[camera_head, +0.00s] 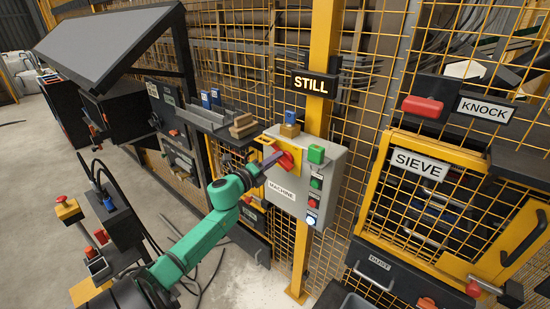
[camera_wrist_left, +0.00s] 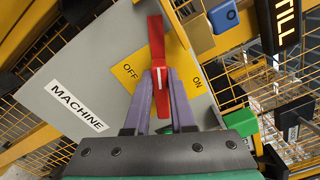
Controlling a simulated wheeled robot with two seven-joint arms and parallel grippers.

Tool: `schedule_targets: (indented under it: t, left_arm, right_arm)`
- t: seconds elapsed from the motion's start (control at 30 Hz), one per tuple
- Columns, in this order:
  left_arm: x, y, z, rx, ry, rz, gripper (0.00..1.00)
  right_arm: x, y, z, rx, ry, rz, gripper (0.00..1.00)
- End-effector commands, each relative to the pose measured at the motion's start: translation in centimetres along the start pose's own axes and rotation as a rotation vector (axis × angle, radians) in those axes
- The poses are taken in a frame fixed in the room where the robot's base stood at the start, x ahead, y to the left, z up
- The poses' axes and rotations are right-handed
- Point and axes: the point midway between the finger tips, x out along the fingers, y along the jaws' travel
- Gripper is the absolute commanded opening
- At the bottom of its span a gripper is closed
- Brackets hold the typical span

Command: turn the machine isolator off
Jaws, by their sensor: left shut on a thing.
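The machine isolator is a red handle (camera_head: 287,161) on a yellow plate on the grey MACHINE box (camera_head: 325,180). In the left wrist view the red handle (camera_wrist_left: 157,42) crosses the yellow plate (camera_wrist_left: 185,60), between the printed words OFF and ON. A white line shows on the handle; I cannot tell which word it points to. My left gripper (camera_head: 271,160) reaches the handle from the left. In the wrist view its purple fingers (camera_wrist_left: 162,85) are shut on the handle, one on each side. My right gripper is not in view.
A green button block (camera_head: 316,154) and a column of buttons sit on the box's right side. A blue padlock-like piece (camera_head: 291,115) is above it. A yellow post with a STILL sign (camera_head: 314,84) stands behind. Yellow mesh and the SIEVE door (camera_head: 420,165) are to the right.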

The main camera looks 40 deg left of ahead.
Motion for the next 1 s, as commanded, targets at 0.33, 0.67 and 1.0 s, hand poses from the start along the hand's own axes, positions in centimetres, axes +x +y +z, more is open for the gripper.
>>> schedule_targets:
  t: [0.33,0.67,1.0]
  left_arm:
    - [0.0,0.4,0.1,-0.286,-0.002,-0.002,0.0]
    - [0.0,0.7,-0.1,-0.432,-0.002,-0.002,0.0]
    - [0.0,0.8,-0.1,-0.465,-0.002,-0.002,0.0]
  right_arm:
    - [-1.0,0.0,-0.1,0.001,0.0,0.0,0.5]
    - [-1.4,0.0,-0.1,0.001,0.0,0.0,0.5]
    - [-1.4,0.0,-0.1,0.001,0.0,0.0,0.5]
